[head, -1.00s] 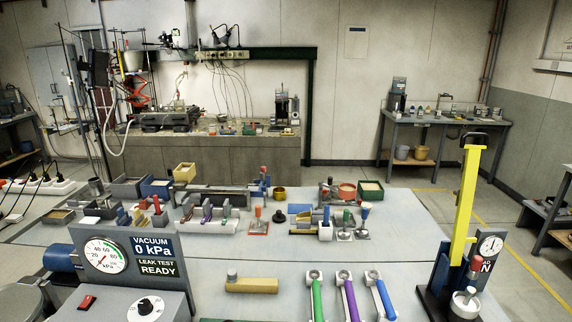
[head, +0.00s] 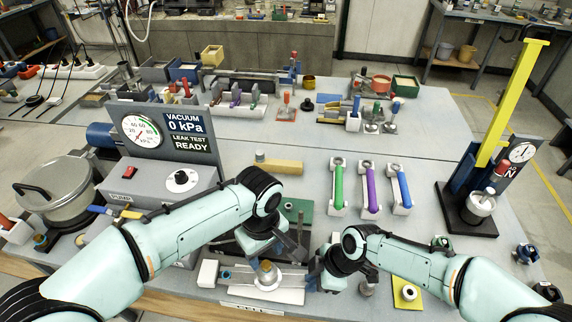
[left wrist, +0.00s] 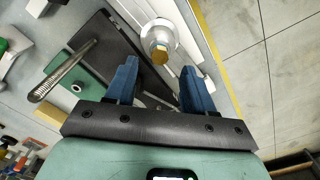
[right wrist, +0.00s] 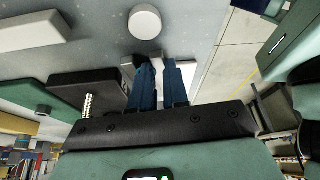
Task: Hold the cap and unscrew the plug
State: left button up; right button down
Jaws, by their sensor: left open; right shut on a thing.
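A brass hex plug (left wrist: 159,52) sits on a round white fitting in the left wrist view, just beyond my left fingertips. My left gripper (left wrist: 157,72) is open with nothing between its fingers; it also shows in the head view (head: 290,247). In the head view, a brass-topped fitting (head: 267,272) stands on the white cell tray (head: 285,295) at the front of the table. My right gripper (head: 312,281) is at the tray's right end. Its fingers (right wrist: 158,70) are close together on something they mostly hide, apparently the cap.
A dark plate with a green block (head: 299,206) lies behind the tray. Green, purple and blue handles (head: 370,188) stand behind my right arm. A yellow pad (head: 408,301) lies near my right forearm. The pump console (head: 160,185) is at left, the yellow press column (head: 515,95) at right.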

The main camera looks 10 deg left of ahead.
aim_at(266, 263)
pick_arm(q)
notch_tip(266, 263, up, 7)
jog(key=m, duration=0.6)
notch_tip(266, 263, down, 12)
jog(key=shift+w+r, duration=0.15)
jog(key=shift+r, duration=0.1)
grip_shut()
